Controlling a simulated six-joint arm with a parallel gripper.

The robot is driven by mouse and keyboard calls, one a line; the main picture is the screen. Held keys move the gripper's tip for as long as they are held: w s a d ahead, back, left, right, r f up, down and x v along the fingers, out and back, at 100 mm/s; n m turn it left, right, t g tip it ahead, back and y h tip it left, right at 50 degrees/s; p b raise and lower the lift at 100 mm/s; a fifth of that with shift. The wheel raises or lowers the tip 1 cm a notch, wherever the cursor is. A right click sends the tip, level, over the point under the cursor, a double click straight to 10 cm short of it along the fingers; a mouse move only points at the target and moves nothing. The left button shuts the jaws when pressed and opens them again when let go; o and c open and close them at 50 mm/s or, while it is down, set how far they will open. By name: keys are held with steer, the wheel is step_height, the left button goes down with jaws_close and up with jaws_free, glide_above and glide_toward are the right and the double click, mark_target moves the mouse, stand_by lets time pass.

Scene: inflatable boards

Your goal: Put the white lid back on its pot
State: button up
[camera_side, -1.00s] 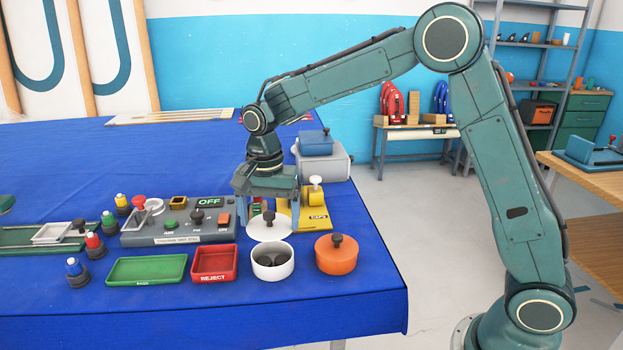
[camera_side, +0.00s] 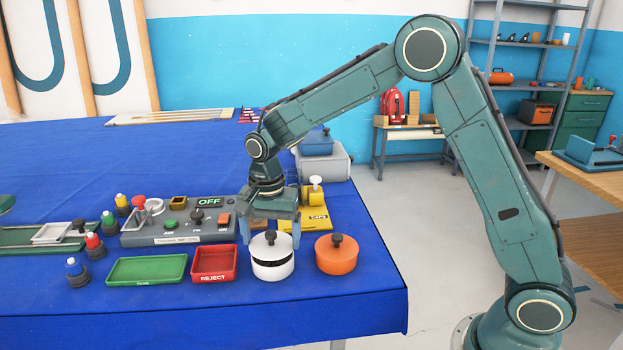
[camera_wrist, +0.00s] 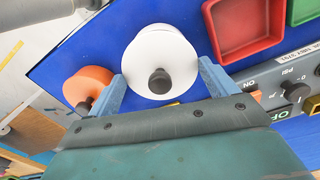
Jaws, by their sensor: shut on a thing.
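The white lid (camera_side: 268,244) with its dark knob is directly over the white pot (camera_side: 273,273). A dark gap shows between the lid and the pot's rim, so the lid looks held just above it. My gripper (camera_side: 271,232) is shut on the lid, with one finger at each side of it. In the wrist view the lid (camera_wrist: 160,52) lies between my two fingers (camera_wrist: 161,71), its knob towards the camera. It hides most of the pot there, including the inside.
An orange pot (camera_side: 337,257) with its lid stands right of the white pot. A red REJECT tray (camera_side: 214,278) is close on the left, with a green tray (camera_side: 146,282) beyond. A grey control panel (camera_side: 180,238) and a yellow block (camera_side: 316,222) stand behind.

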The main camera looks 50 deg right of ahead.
steer(key=shift+f, duration=0.85)
stand_by(1.1)
steer(key=o, duration=0.8)
steer(key=shift+r, duration=0.15)
steer(key=shift+r, duration=3.3)
